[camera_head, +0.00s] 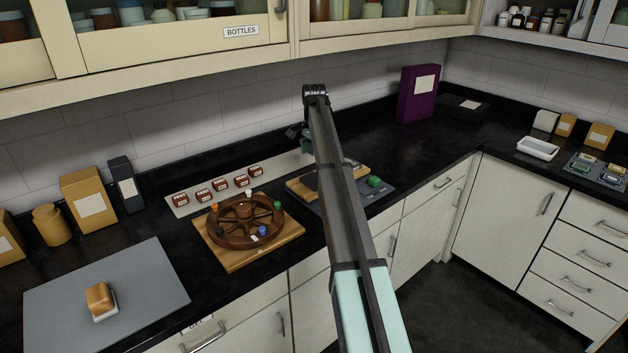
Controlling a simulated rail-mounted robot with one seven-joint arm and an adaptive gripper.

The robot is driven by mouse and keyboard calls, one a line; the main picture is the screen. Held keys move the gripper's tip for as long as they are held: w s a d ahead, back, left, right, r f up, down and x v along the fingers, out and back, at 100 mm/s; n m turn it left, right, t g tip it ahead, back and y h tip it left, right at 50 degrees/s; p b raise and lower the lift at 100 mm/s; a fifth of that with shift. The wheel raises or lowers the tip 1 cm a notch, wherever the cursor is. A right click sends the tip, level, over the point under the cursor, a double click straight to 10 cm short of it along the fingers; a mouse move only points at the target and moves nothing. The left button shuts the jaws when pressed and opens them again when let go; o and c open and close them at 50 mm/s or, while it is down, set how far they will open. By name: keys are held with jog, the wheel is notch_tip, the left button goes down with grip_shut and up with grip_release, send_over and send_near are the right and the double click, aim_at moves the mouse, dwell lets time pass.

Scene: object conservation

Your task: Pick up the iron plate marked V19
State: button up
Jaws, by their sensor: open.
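I cannot read V19 on anything in the head view, so I cannot tell which thing is the iron plate. A dark flat piece (309,180) lies on a wooden board (298,190) behind my arm, partly hidden by it. My gripper (302,142) is at the far end of my arm, near the back wall above the counter. It is mostly hidden by the arm link, and nothing shows held in it.
A wooden wheel (243,225) with coloured pegs sits on a board at centre left. Several red labelled blocks (203,196) stand on a pale strip behind it. A grey mat (150,310) bears a tan-and-white block (100,300). A purple box (418,95) stands at the back.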

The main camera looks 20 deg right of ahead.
aim_at(314, 179)
jog(key=shift+f+p, duration=1.15)
jog(key=shift+f, duration=3.2)
jog(key=c, duration=1.5)
jog(key=shift+o, duration=0.2)
jog(key=shift+w+r, duration=0.1)
